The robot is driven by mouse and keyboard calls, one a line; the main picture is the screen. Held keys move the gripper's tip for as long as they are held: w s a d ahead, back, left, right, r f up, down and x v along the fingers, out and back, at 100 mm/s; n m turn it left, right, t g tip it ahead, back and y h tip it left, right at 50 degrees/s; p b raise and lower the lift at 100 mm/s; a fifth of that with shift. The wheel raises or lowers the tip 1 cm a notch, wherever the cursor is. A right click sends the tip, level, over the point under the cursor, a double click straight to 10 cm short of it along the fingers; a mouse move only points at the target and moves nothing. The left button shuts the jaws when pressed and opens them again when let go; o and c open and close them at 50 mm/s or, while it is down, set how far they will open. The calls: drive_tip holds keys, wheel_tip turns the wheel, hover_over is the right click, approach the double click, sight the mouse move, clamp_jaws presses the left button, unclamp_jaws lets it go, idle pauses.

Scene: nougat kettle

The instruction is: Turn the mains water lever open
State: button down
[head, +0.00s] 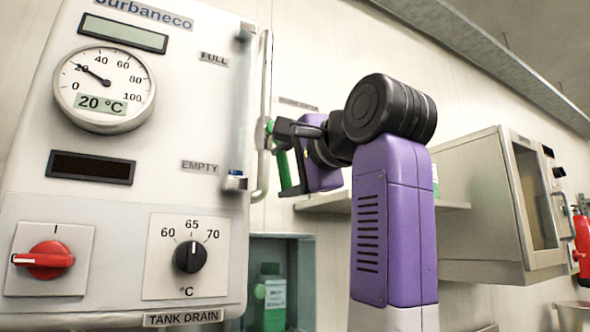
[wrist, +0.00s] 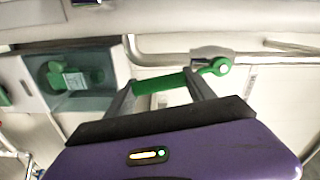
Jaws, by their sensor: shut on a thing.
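The green lever (head: 281,167) sits on a valve on the pale vertical pipe (head: 263,90), right of the white boiler panel. In the head view it points downward, leaning slightly away from the pipe. In the wrist view the lever (wrist: 163,82) runs left from its round green pivot (wrist: 220,66) near the metal valve body (wrist: 211,53), roughly along the pipe (wrist: 275,58) at a slight angle. My gripper (head: 290,160) is at the lever; in the wrist view its two fingers (wrist: 158,84) are around the green bar, shut on it. Part of the lever is hidden behind the fingers.
The white boiler panel (head: 130,205) with gauge and knobs stands close on the left. A green bottle (head: 270,297) is in a wall niche below. A shelf (head: 325,201) and a beige cabinet (head: 490,190) are on the right, behind my arm.

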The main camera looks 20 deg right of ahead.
drive_tip(key=shift+s+a+f+m, duration=0.15)
drive_tip(key=shift+a+f+m, duration=0.15)
drive_tip(key=shift+a+m, duration=0.6)
drive_tip(key=shift+d+m, duration=0.2)
drive_tip(key=shift+m, duration=0.1)
drive_tip(key=shift+c, duration=1.6)
unclamp_jaws()
drive_tip(key=shift+r, duration=0.1)
drive_tip(key=shift+s, duration=0.1)
drive_tip(key=s+d+b, duration=0.1)
drive_tip(key=s+b, duration=0.1)
drive_tip(key=s, duration=0.5)
drive_tip(key=shift+s+d, duration=0.2)
drive_tip(key=shift+s, duration=0.1)
